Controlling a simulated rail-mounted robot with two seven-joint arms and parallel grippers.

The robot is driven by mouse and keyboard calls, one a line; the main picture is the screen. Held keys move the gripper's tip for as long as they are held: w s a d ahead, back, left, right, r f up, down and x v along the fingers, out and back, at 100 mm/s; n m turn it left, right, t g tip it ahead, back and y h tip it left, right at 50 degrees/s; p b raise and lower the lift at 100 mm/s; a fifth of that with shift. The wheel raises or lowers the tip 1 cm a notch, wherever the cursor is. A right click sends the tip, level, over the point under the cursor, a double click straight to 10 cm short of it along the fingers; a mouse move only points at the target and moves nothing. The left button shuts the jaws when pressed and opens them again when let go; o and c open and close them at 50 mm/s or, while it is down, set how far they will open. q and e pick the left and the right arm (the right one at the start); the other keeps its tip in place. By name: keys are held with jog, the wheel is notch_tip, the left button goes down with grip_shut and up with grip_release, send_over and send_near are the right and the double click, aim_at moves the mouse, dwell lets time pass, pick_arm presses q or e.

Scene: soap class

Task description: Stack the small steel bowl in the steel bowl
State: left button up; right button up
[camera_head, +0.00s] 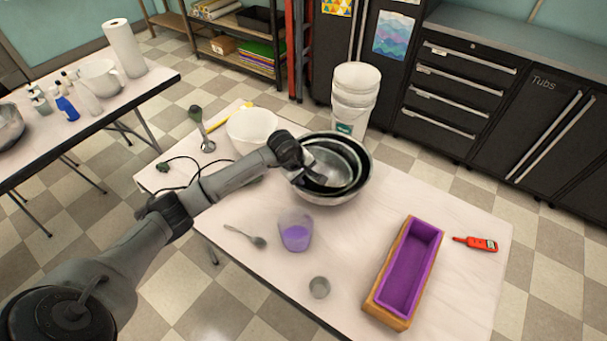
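The large steel bowl (338,199) stands on the white table, toward its back edge. The small steel bowl (340,163) shows within the large bowl's rim, its opening facing up and toward me. I cannot tell whether it rests on the bottom or is held a little above it. My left gripper (302,175) comes in from the left and is at the left rim of the small bowl, over the large bowl's left edge. Its fingers are small and dark, so whether they are closed on the rim is unclear. My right gripper is out of view.
A purple-lined wooden mould (409,270), red thermometer (476,243), small metal cup (319,287), beaker with purple liquid (295,233) and spoon (246,236) lie on the near side. White buckets (355,95) stand beyond the table.

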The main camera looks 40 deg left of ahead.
pick_arm(q)
jog(key=shift+o, duration=0.3)
jog(key=shift+r+p, duration=0.45)
jog(key=shift+r, duration=0.05)
jog(key=p+v, duration=0.1)
jog(key=v, duration=1.1)
jog(key=shift+p, duration=0.35)
jog(key=shift+r, duration=0.1)
